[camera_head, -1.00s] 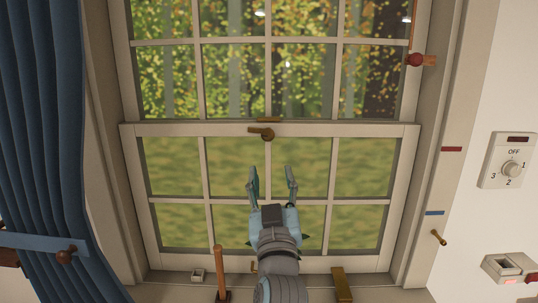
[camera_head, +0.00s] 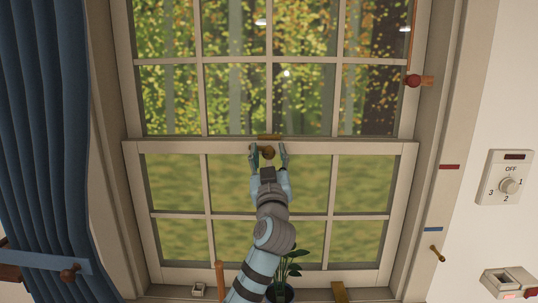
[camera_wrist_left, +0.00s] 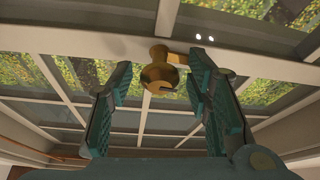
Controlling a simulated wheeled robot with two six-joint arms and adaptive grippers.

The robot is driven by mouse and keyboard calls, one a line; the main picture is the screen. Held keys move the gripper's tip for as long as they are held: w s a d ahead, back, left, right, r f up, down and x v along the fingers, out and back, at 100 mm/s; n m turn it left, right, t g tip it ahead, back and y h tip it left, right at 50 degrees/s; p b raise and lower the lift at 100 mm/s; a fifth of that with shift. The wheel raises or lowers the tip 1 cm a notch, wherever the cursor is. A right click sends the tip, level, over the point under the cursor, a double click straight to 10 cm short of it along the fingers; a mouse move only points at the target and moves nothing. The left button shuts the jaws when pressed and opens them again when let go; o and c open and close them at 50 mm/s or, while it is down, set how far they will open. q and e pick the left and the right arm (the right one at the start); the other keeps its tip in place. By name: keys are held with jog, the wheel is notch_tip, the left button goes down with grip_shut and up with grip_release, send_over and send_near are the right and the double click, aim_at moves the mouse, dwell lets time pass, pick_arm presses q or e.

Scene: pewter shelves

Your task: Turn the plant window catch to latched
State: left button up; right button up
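The brass window catch (camera_head: 268,152) sits on the meeting rail of the window, just below a small brass keeper plate (camera_head: 268,137). In the left wrist view, the catch (camera_wrist_left: 157,76) shows a rounded knob and a short arm reaching toward the picture's right. My left gripper (camera_head: 268,151) is open, with one finger on each side of the catch. In the wrist view, gaps show between the knob and both fingers (camera_wrist_left: 158,95), so I see no grip on it. The catch's lever is partly hidden by the fingers in the head view. My right gripper is not in view.
A potted plant (camera_head: 289,268) stands on the sill behind my left arm. A wooden handle (camera_head: 220,276) and a brass block (camera_head: 339,292) are along the sill. A blue curtain (camera_head: 45,140) hangs left; a dial switch (camera_head: 508,186) is on the right wall.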

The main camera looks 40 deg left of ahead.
pick_arm(q)
grip_shut()
jog(key=shift+m, duration=0.3)
jog(key=shift+r+m+t+h+p, duration=0.1)
jog(key=shift+m+t+h+p, duration=0.75)
jog(key=shift+m, duration=0.85)
jog(key=m+h+p, duration=0.1)
jog(key=m+p, duration=0.1)
jog(key=m, duration=0.1)
jog(key=m+h+p, duration=0.2)
jog(key=m+p, duration=0.1)
jog(key=m, duration=0.1)
jog(key=m+t+h+p, duration=0.1)
jog(key=m+h+p, duration=0.1)
jog(key=m, duration=0.1)
jog(key=shift+a+p, duration=0.1)
jog(key=shift+p, duration=0.3)
jog(key=m+h+p, duration=0.1)
jog(key=m, duration=0.2)
jog(key=shift+m, duration=0.3)
jog(key=shift+m+g+h, duration=0.55)
jog(key=shift+m+h, duration=0.4)
jog(key=shift+m, duration=1.35)
